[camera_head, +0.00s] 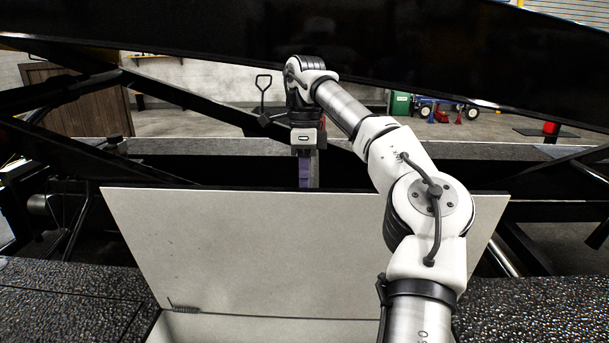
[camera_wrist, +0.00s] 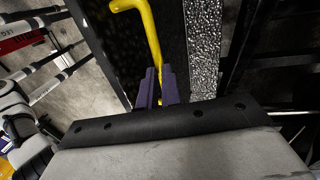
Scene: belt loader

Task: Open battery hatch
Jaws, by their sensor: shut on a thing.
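The battery hatch (camera_head: 280,245) stands raised in the head view, its pale inner face towards me. Its lower edge is at the opening of a pale compartment (camera_head: 250,328). My gripper (camera_head: 308,178) points down at the hatch's top edge, and its fingertips are hidden behind the panel there. In the wrist view the purple fingers (camera_wrist: 157,90) are closed around a yellow bar handle (camera_wrist: 147,35) beside a dark textured surface.
Black textured deck lies left (camera_head: 60,305) and right (camera_head: 540,310) of the opening. A large black beam (camera_head: 300,35) crosses above my arm. Dark diagonal struts (camera_head: 170,90) and a rail stand behind the hatch.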

